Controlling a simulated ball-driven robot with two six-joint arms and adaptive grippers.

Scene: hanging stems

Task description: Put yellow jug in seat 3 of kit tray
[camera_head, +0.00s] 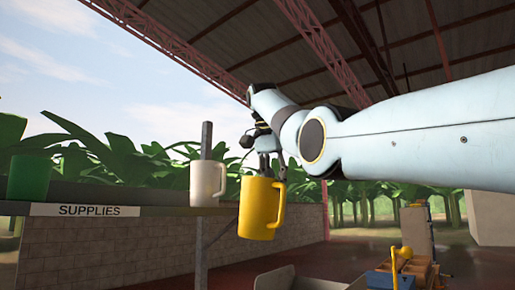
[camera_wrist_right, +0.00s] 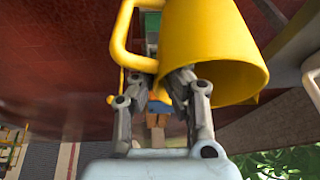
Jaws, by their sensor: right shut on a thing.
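The yellow jug (camera_head: 257,208) hangs upright in the air in the head view, its handle on the right. My right gripper (camera_head: 271,168) is above it, shut on its upper part near the rim. In the right wrist view the jug (camera_wrist_right: 212,50) fills the upper middle, with its handle to the left. The fingers of my right gripper (camera_wrist_right: 176,85) press against it; the exact contact is partly hidden. My left gripper is not in view. I cannot make out the kit tray or its seat 3 for certain.
A shelf marked SUPPLIES (camera_head: 89,210) holds a white mug (camera_head: 207,183) and a green container (camera_head: 28,178), left of the jug. A grey post (camera_head: 201,250) stands by the shelf end. Grey panels (camera_head: 275,281) and a blue-and-brown item (camera_head: 405,273) with a yellow part are lower right.

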